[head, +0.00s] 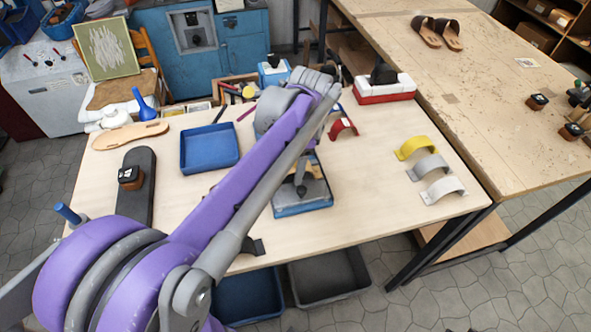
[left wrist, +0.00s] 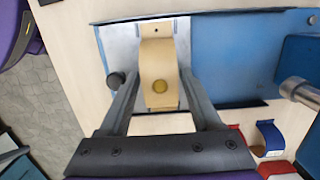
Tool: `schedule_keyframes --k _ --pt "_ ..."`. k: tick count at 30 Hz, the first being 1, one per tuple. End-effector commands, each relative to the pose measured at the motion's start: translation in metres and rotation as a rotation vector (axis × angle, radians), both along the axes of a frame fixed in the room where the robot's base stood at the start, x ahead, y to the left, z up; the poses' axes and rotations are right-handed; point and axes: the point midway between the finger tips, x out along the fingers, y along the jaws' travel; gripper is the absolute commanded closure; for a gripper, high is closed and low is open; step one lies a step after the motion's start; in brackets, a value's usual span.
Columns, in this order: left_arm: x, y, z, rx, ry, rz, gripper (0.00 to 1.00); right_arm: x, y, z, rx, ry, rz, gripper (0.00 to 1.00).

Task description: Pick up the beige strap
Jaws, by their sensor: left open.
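The beige strap (left wrist: 158,62) is a curved band with a small hole near its far end and a round brass-coloured spot. In the left wrist view it lies between the two fingers of my left gripper (left wrist: 160,90), which is open. I cannot tell whether either finger touches it. A light grey plate lies under its far end. In the head view my left arm crosses the table, and the beige strap (head: 317,171) shows only in part above a blue-edged tray (head: 303,209). My right gripper is not in view.
A red strap (head: 343,128) stands behind the tray. Yellow (head: 416,146), grey (head: 428,166) and white (head: 443,188) straps stand at the right. An empty blue tray (head: 209,148) and a dark sole (head: 137,190) lie left. A red-and-white box (head: 385,91) stands at the back.

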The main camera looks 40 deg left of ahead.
Motion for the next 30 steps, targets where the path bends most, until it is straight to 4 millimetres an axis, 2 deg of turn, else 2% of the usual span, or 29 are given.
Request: schedule_keyframes --k 4,15,24,30 --pt "0.000 0.000 0.000 0.000 0.000 0.000 0.35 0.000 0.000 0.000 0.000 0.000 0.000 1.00" --pt "0.000 0.000 0.001 0.000 0.000 0.000 1.00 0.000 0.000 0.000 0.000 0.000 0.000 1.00" --pt "0.000 0.000 0.003 0.000 0.000 0.000 1.00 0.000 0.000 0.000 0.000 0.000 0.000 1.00" --pt "0.000 0.000 0.018 0.000 0.000 0.000 1.00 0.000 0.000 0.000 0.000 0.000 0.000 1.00"
